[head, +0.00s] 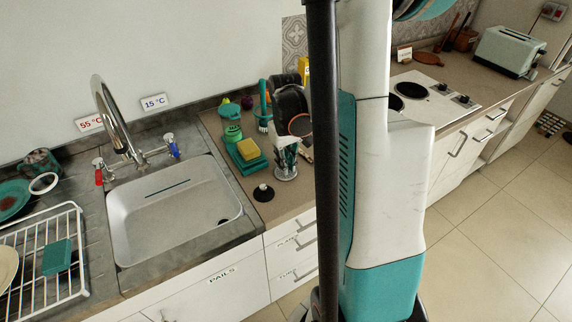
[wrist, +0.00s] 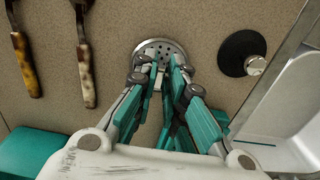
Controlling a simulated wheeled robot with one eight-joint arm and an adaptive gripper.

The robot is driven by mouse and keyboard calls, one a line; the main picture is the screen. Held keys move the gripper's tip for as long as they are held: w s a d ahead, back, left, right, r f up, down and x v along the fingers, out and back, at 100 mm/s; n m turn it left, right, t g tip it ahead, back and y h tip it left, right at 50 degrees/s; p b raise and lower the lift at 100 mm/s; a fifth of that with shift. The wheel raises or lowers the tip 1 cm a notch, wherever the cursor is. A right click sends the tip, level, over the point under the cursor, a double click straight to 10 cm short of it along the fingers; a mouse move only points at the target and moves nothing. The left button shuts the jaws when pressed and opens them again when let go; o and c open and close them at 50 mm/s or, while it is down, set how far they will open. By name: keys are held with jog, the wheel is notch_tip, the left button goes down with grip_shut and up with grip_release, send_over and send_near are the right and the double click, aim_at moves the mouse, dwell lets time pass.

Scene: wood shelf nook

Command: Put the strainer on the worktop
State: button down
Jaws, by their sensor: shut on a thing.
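The strainer (wrist: 149,47) is a round, shiny metal disc with small holes, seen in the wrist view between my fingertips. My gripper (wrist: 166,66) is shut on a small upright part at its middle. In the head view my gripper (head: 287,158) points down over the worktop (head: 292,197), right of the sink, with the strainer (head: 285,175) at its tips. The strainer is at or just above the brown worktop; I cannot tell whether it touches. The fingers hide part of it.
A black plug (wrist: 238,53) with a metal knob lies close to the strainer, towards the sink (head: 175,215). A green tray (head: 252,165) with a yellow sponge (head: 248,149) is left of my gripper. Two utensils with worn handles (wrist: 85,85) lie on the other side.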

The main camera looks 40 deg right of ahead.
jog(key=shift+f, duration=0.2)
jog(key=c, duration=1.7)
grip_release()
jog(key=shift+r, duration=0.1)
jog(key=shift+o, duration=0.2)
jog(key=shift+r, duration=0.1)
notch_tip(320, 180, up, 12)
jog(key=p, duration=0.4)
